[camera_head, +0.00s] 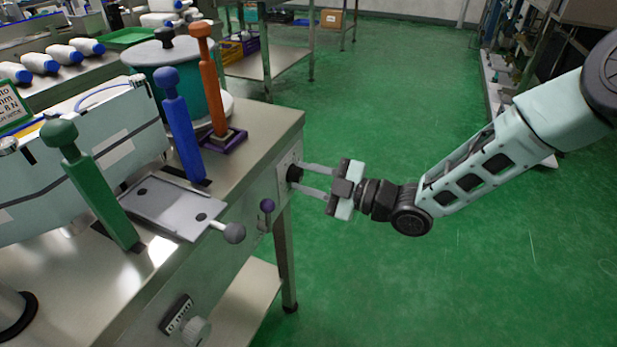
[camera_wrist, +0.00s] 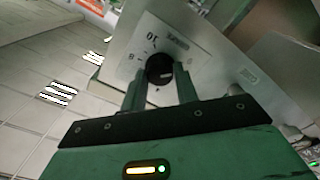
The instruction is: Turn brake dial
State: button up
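The brake dial is a round black knob (camera_wrist: 160,68) on a pale plate with a number scale; "10" and "8" are readable in the wrist view. In the wrist view the fingertips (camera_wrist: 161,74) lie close against the knob's left and right sides. I cannot tell whether they press on it. Part of the scale is hidden.
Green, blue and orange levers (camera_head: 183,125) stand on the bench (camera_head: 262,128). A ball-ended handle (camera_head: 234,232) and a small purple knob (camera_head: 267,205) stick out below and left of my gripper. Another dial (camera_head: 194,331) is on the front face.

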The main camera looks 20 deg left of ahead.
jog(key=shift+m, duration=0.3)
jog(key=m, duration=0.3)
jog(key=shift+m+p, duration=0.35)
jog(key=shift+m, duration=0.05)
jog(key=m, duration=0.3)
jog(key=shift+m+p, duration=0.3)
jog(key=shift+p, duration=0.05)
jog(key=m+p, duration=0.1)
jog(key=m, duration=0.3)
jog(key=shift+m, duration=0.3)
jog(key=shift+f+m, duration=0.1)
jog(key=shift+m, duration=1.8)
jog(key=o, duration=1)
